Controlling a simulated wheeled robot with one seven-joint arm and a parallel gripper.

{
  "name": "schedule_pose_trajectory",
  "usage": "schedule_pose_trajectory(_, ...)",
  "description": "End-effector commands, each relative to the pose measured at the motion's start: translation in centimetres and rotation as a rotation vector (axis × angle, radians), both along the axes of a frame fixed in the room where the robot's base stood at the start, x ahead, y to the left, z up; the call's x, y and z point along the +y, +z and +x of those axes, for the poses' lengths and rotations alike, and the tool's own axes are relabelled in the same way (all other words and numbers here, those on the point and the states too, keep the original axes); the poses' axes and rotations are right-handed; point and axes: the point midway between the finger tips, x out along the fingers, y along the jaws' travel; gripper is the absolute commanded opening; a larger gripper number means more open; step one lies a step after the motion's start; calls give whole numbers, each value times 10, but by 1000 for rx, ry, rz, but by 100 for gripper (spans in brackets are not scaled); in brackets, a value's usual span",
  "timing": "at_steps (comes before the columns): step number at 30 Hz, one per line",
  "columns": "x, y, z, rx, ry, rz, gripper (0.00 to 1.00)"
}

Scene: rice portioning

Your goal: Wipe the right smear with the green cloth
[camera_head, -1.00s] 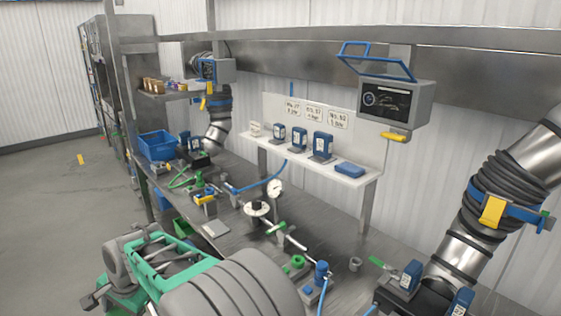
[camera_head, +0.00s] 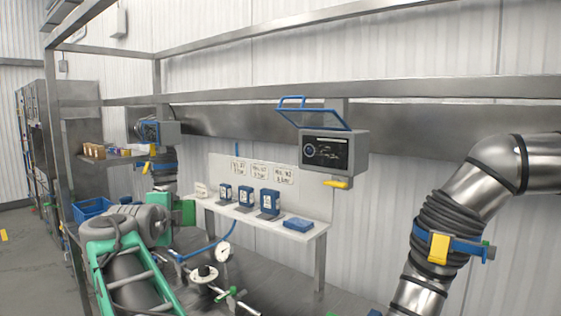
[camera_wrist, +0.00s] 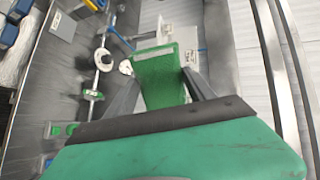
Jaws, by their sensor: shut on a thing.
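My gripper (camera_wrist: 163,76) shows in the wrist view with its two dark grey fingers closed on the sides of a green, block-like piece. I take this piece to be the green cloth (camera_wrist: 157,62); it is held above the bench, pointing away from the wrist. In the head view a green piece (camera_head: 184,212) shows at the end of my arm, at left of centre, in front of the back shelf. The fingers cannot be made out there. I cannot make out the right smear in either view.
The metal bench (camera_head: 278,288) carries a pipe with a gauge (camera_head: 222,252) and a round flange (camera_head: 203,273). Behind it a white shelf (camera_head: 305,235) holds blue devices. A grey display box (camera_head: 335,154) hangs above. A thick duct (camera_head: 440,225) stands at right.

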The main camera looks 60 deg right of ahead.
Motion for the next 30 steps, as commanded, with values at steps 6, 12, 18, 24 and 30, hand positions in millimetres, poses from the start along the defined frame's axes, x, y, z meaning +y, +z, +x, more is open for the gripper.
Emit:
schedule_pose_trajectory(6,-90,81,-92,-59,-358,-124,30)
schedule_pose_trajectory(12,-135,130,-192,-72,-646,-240,30)
schedule_pose_trajectory(18,-146,147,-241,-66,-770,-293,30)
schedule_pose_trajectory(24,-159,150,-246,-64,-778,-298,30)
schedule_pose_trajectory(30,-185,151,-249,-63,-777,-297,30)
